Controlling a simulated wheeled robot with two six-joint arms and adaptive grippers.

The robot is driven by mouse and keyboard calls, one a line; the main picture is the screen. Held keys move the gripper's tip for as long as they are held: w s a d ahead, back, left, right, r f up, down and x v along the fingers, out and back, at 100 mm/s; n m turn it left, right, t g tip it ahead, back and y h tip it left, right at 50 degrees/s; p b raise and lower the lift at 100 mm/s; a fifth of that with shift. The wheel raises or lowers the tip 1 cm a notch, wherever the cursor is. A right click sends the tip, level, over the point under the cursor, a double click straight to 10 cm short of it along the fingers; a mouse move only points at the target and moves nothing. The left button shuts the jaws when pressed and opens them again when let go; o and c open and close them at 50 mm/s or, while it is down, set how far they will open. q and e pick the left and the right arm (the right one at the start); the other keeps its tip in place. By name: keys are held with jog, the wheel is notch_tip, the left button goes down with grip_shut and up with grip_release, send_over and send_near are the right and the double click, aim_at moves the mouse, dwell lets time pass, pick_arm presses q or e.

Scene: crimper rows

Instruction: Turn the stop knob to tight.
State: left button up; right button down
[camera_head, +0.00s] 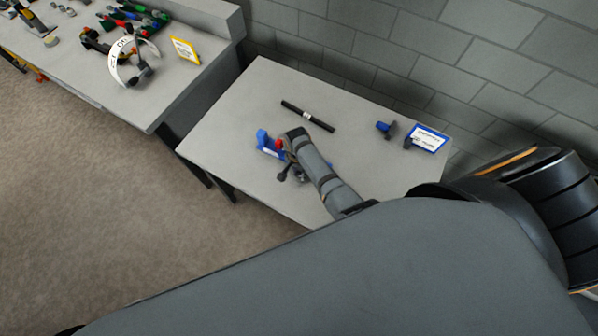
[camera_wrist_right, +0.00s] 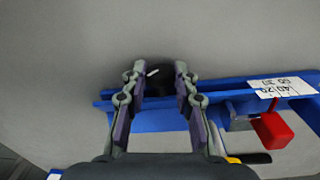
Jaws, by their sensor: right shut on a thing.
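The stop knob (camera_wrist_right: 160,78) is black and round with a white pointer line, seen in the right wrist view between my fingertips. It is partly hidden by the fingers. It sits by a blue frame (camera_wrist_right: 235,92) that carries a white number scale (camera_wrist_right: 284,86) and a red block (camera_wrist_right: 272,130). In the head view the blue frame (camera_head: 266,142) and red part (camera_head: 279,144) stand on the grey table. My right gripper (camera_wrist_right: 159,72) is shut on the knob, with one finger on each side. In the head view my arm covers most of it. My left gripper is out of view.
A black bar with a white band (camera_head: 307,116) lies behind the blue frame on the table (camera_head: 235,120). A blue and black piece (camera_head: 386,129) and a blue-edged sign (camera_head: 427,138) stand at the right. A bench (camera_head: 160,85) with several tools is at the left.

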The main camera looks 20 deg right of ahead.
jog(key=shift+s+d+r+t+y+p, duration=0.1)
jog(key=shift+s+r+t+y+p, duration=0.3)
jog(key=shift+p, duration=0.6)
jog(key=shift+w+f+t+y, duration=0.15)
jog(key=shift+f+t+y, duration=0.2)
jog(key=shift+t+y, duration=0.25)
jog(key=shift+w, duration=0.1)
jog(key=c, duration=1)
grip_release()
jog(key=shift+c, duration=0.2)
jog(key=v, duration=1.2)
